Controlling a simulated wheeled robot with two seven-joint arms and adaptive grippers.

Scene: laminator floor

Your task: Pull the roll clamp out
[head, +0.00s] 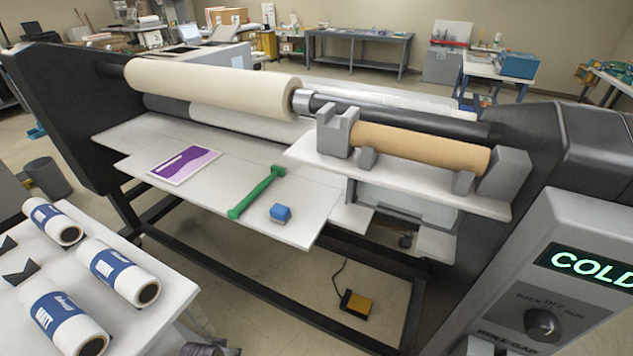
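The roll clamp appears to be the silver collar (303,102) on the dark shaft, against the right end of the cream roll (215,86) on the laminator. It sits close to the roll's end face, with the dark shaft (400,115) running on to the right. A dark part at the bottom edge, left of centre, may be my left gripper (208,349); it is cut off and its fingers cannot be made out. My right gripper is not in view. Neither gripper is near the collar.
A tan roll (420,147) rests in grey cradles on a white shelf (400,180) below the shaft. The control panel (570,290) reads COLD. Wrapped rolls (118,270) lie left.

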